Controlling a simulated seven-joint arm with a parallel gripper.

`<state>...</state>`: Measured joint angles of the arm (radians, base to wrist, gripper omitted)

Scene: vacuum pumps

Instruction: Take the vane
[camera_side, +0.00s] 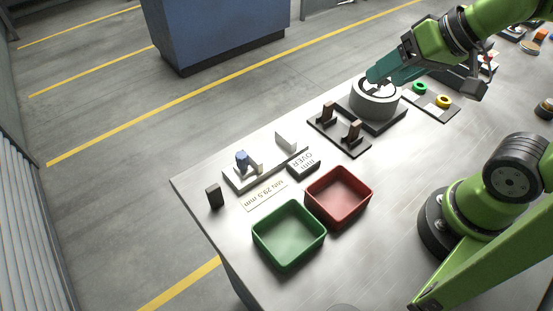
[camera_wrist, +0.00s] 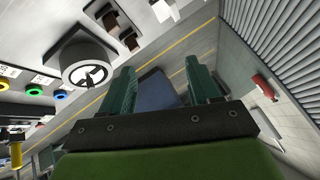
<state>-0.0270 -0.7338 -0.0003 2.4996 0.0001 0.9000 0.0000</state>
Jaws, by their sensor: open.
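Two brown vanes, a farther one (camera_side: 327,113) and a nearer one (camera_side: 352,130), stand upright in a dark rack on the table. Dark pieces that look like these vanes show in the wrist view (camera_wrist: 130,40). The round grey pump body (camera_side: 374,102) stands beside the rack, its dark rotor on top; it also shows in the wrist view (camera_wrist: 92,68). My gripper (camera_side: 377,76) is above the pump body with teal fingers; in the wrist view (camera_wrist: 160,76) they are apart with nothing seen between them. Whether a vane sits in the rotor is unclear.
A green bin (camera_side: 289,236) and a red bin (camera_side: 338,198) stand empty at the front. A measuring fixture (camera_side: 265,165) with a blue part, a sign and a small dark block (camera_side: 214,195) are at left. A tray with green and yellow rings (camera_side: 443,101) is right of the pump.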

